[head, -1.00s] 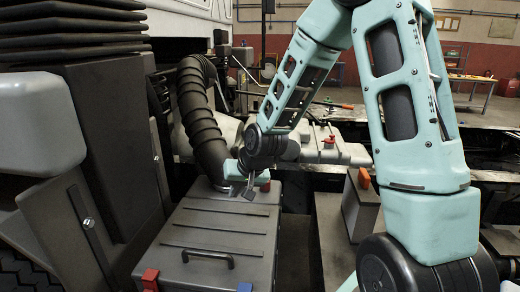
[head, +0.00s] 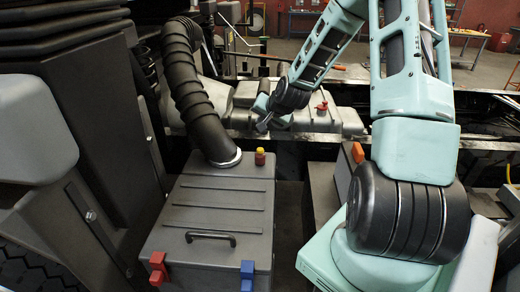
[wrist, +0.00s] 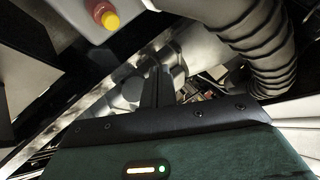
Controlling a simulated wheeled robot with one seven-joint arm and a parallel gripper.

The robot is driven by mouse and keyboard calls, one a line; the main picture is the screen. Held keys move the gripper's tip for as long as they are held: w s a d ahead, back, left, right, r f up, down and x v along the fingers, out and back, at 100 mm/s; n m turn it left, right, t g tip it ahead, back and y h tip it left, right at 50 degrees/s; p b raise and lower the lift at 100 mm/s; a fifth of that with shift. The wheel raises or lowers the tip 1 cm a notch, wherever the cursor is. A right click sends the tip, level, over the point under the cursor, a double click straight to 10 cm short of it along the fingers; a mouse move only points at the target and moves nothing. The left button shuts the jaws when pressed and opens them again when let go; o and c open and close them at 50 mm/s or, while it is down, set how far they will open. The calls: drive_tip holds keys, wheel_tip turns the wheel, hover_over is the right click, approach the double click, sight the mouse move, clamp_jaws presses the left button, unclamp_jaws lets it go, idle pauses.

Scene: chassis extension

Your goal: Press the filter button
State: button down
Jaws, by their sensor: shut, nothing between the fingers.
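The likely filter button is a small red and yellow button (head: 260,157) standing on the back right corner of a grey box's lid (head: 205,215), beside the base of a black ribbed hose. In the wrist view the button (wrist: 105,15) shows at the upper left edge, with its yellow end toward the camera. My gripper (head: 262,125) is beyond and above the button, apart from it. In the wrist view my gripper's fingers (wrist: 157,90) are shut together with nothing between them.
The ribbed hose (head: 195,95) rises left of my gripper. The box has a black handle (head: 210,238), a red latch (head: 158,268) and a blue latch (head: 247,274). Another grey box with an orange part (head: 357,152) stands to the right. A grey tank with a red cap (head: 322,106) lies behind.

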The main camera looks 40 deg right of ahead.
sight(262, 151)
drive_tip(key=shift+f+b, duration=3.3)
drive_tip(key=shift+f, duration=1.05)
drive_tip(key=shift+f, duration=0.15)
drive_tip(key=shift+f+b, duration=0.3)
drive_tip(key=shift+b, duration=0.05)
drive_tip(key=shift+f+b, duration=0.4)
drive_tip(key=shift+f, duration=0.05)
drive_tip(key=shift+r+p, duration=0.75)
drive_tip(key=shift+r, duration=0.2)
wheel_tip(262, 151, up, 5)
drive_tip(key=p, duration=0.4)
